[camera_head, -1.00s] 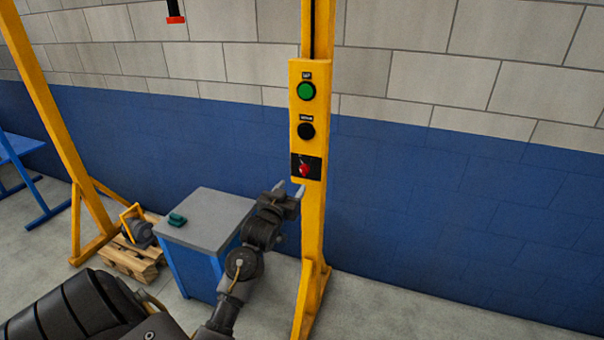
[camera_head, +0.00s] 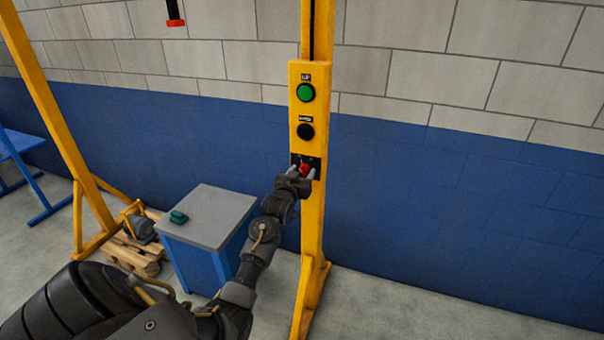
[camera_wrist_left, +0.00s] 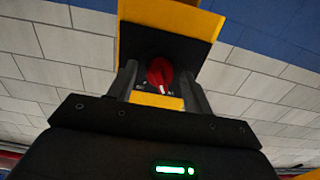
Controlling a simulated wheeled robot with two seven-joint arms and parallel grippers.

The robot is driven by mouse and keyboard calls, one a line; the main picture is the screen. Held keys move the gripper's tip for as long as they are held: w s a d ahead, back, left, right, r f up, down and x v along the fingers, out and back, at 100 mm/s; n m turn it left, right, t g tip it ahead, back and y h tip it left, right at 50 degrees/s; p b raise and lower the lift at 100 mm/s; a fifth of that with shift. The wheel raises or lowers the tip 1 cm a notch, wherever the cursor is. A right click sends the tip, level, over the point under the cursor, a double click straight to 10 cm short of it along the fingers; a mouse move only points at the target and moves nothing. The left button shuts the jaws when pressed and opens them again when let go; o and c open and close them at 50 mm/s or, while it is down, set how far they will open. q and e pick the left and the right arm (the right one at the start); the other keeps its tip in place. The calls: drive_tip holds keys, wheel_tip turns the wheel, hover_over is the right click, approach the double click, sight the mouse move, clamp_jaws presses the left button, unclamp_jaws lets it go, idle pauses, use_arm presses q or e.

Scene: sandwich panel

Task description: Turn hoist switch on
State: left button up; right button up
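The hoist switch is a red rotary knob (camera_head: 305,170) on a black plate at the bottom of the yellow control panel (camera_head: 294,110). It also shows in the left wrist view as a red knob (camera_wrist_left: 159,74) with a pale pointer mark. My left gripper (camera_head: 302,173) is at the knob, with one finger on each side. In the left wrist view the fingers (camera_wrist_left: 160,85) stand apart, with the knob between their tips; I cannot tell whether they touch it. A green button (camera_head: 306,92) and a black button (camera_head: 306,131) sit above. My right gripper is not in view.
The panel is on a yellow post (camera_head: 313,235). A blue cabinet with a grey top (camera_head: 215,212) stands left of the post, with a small green object (camera_head: 178,217) on it. A wooden pallet (camera_head: 130,258) lies further left. The right side is open floor and wall.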

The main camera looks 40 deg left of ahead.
use_arm(q)
drive_tip(key=c, duration=0.9)
drive_tip(key=shift+m, duration=0.3)
drive_tip(key=m, duration=0.5)
drive_tip(key=shift+m, duration=0.3)
drive_tip(key=m+p, duration=0.1)
drive_tip(key=m, duration=0.4)
drive_tip(key=shift+m, duration=0.3)
drive_tip(key=o, duration=1)
